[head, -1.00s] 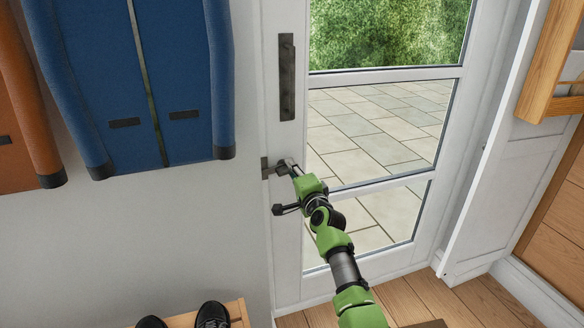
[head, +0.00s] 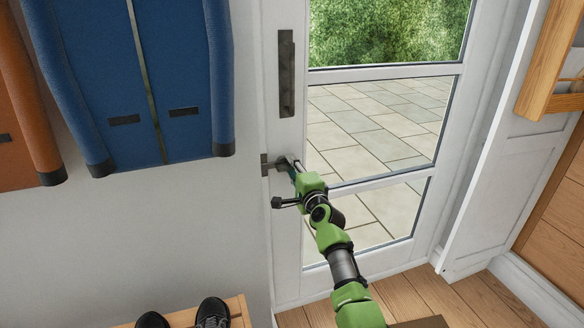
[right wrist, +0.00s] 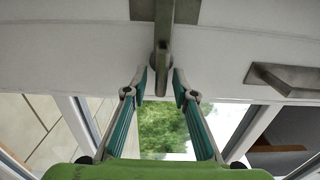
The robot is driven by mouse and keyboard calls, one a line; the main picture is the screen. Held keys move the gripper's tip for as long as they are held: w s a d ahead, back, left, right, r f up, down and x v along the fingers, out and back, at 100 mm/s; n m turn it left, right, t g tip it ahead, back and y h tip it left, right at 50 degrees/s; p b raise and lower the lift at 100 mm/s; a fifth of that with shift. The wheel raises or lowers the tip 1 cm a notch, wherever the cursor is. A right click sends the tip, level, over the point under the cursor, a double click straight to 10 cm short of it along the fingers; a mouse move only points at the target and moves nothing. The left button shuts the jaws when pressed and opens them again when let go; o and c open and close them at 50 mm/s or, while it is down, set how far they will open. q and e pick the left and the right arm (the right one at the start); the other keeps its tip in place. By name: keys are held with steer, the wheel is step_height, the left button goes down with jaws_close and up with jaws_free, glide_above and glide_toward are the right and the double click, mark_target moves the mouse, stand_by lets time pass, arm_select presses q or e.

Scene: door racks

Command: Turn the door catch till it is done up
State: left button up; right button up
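The door catch (head: 270,166) is a small dark metal fitting at the left edge of the white glazed door (head: 285,240). In the right wrist view its narrow grey lever (right wrist: 162,55) points down from a plate. My right gripper (head: 291,165) is at the catch in the head view. In the right wrist view its two fingertips (right wrist: 161,83) stand apart, one on each side of the lever's lower end, with a small gap showing on both sides. In the head view the gripper partly hides the catch. My left gripper is in neither view.
A long dark pull handle (head: 286,75) is on the door above the catch. A blue coat (head: 130,80) and an orange coat (head: 25,110) hang at left. Black shoes (head: 212,312) stand on a wooden rack below. Another grey metal fitting (right wrist: 285,79) shows in the right wrist view.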

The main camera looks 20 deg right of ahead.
stand_by(0.3)
steer(key=s, duration=1.2)
steer(key=shift+d, duration=0.2)
